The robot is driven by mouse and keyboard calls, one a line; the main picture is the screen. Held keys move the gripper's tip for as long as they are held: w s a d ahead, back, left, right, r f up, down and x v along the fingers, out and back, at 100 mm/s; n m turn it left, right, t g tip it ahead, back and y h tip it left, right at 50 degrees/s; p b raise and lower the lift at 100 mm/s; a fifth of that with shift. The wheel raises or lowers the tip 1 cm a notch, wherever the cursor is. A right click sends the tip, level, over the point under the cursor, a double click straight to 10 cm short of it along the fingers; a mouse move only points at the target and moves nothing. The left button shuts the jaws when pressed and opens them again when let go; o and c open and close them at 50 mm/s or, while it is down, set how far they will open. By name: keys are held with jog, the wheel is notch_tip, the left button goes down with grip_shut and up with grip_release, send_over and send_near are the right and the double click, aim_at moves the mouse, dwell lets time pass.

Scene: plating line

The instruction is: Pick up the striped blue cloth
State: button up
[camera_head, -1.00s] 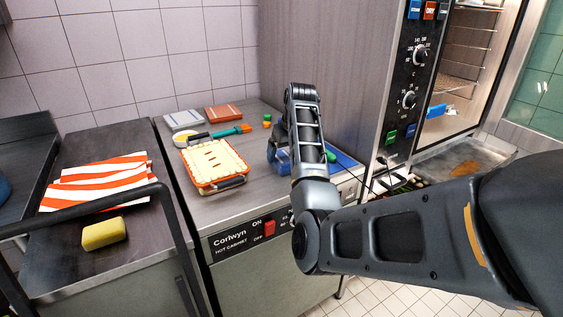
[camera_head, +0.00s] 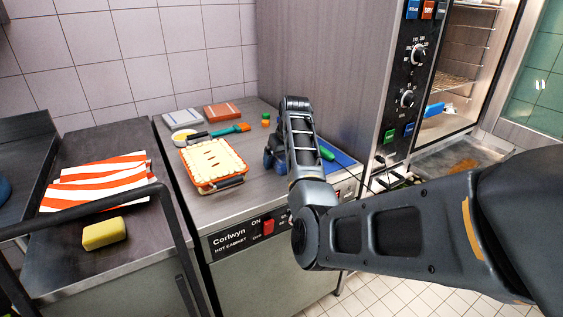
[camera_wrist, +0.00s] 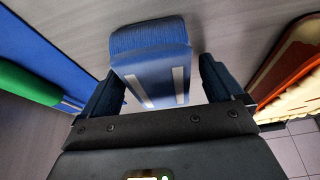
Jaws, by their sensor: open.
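The striped blue cloth (camera_wrist: 145,38) is a folded blue bundle with pale stripes. In the wrist view it lies on the grey counter, between the two dark fingers of my gripper (camera_wrist: 160,75). The fingers are apart, one on each side of it, and its near end reaches in toward the palm. I cannot tell whether either finger touches it. In the head view my gripper (camera_head: 276,157) is low over the hot cabinet top, and my arm and gripper hide most or all of the cloth.
A pie in a dish (camera_head: 212,163) stands left of my gripper. A blue board (camera_head: 342,164) with a green item (camera_head: 327,153) lies to the right. An orange-striped cloth (camera_head: 100,180) and yellow sponge (camera_head: 104,233) lie farther left.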

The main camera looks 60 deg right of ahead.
jog(key=shift+f, duration=0.1)
jog(key=c, duration=1)
jog(key=shift+c, duration=0.2)
jog(key=shift+r, duration=0.55)
jog(key=r, duration=0.1)
jog(key=r+b, duration=0.1)
jog(key=d+r, duration=0.1)
jog(key=r, duration=0.1)
jog(key=shift+s, duration=0.35)
jog(key=s+d+r+b, duration=0.2)
jog(key=s+d+r, duration=0.4)
jog(key=d, duration=0.2)
jog(key=shift+d+r, duration=0.25)
jog(key=shift+d, duration=0.05)
